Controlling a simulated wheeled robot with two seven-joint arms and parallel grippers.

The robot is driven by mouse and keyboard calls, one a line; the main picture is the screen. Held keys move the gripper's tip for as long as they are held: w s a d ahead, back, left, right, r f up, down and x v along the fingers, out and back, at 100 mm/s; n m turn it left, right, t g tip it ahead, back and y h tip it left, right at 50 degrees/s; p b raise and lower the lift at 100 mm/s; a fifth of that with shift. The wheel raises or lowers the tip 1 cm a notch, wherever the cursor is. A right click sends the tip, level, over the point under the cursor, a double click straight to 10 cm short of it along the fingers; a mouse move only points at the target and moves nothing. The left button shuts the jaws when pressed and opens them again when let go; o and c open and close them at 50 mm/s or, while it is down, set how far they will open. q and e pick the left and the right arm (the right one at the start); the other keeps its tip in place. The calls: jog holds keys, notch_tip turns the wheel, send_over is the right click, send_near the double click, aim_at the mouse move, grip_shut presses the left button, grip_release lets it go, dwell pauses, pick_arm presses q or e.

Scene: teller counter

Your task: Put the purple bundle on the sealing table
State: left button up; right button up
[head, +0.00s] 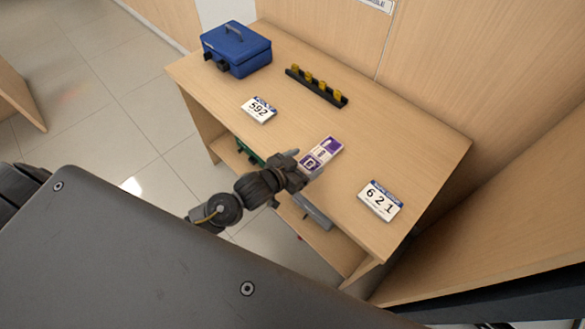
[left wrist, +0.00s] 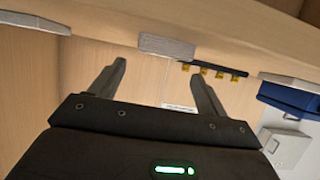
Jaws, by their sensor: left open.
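The purple bundle (head: 328,147), a flat purple and white pack, lies on the wooden table (head: 405,130) near its front edge. In the left wrist view the bundle (left wrist: 166,45) shows edge-on as a pale grey band just beyond the fingertips. My left gripper (head: 303,163) is at the bundle's near end; it also shows in the left wrist view (left wrist: 158,71) with its two fingers spread and nothing between them. The gripper hides part of the bundle's near end in the head view. My right gripper is not in view. No sign names the sealing table.
A blue cash box (head: 237,50) stands at the table's far left. A black rack with yellow pieces (head: 316,86) lies near the back. Number cards 592 (head: 259,109) and 621 (head: 380,201) lie either side of the bundle. A wooden panel (head: 450,60) rises behind.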

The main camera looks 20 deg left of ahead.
pick_arm(q)
jog(key=v, duration=0.6)
dwell(0.4)
jog(key=s+a+f+n+g+y, duration=0.1)
jog(key=s+a+f+g+y, duration=0.15)
jog(key=s, duration=0.35)
jog(key=s+a+f+n+g+y, duration=0.1)
jog(key=s+a+g, duration=0.1)
jog(key=s+g, duration=0.35)
jog(key=s+a+f+g+y, duration=0.1)
jog(key=s+a+f, duration=0.15)
jog(key=s, duration=0.55)
notch_tip(320, 180, down, 25)
jog(key=g, duration=0.1)
jog(key=s+a+f+g, duration=0.1)
jog(key=s+a+f, duration=0.1)
jog(key=s+f, duration=1.4)
jog(key=shift+s+a+f, duration=0.2)
jog(key=shift+s+a, duration=0.2)
jog(key=shift+s, duration=0.35)
jog(key=shift+y, duration=0.25)
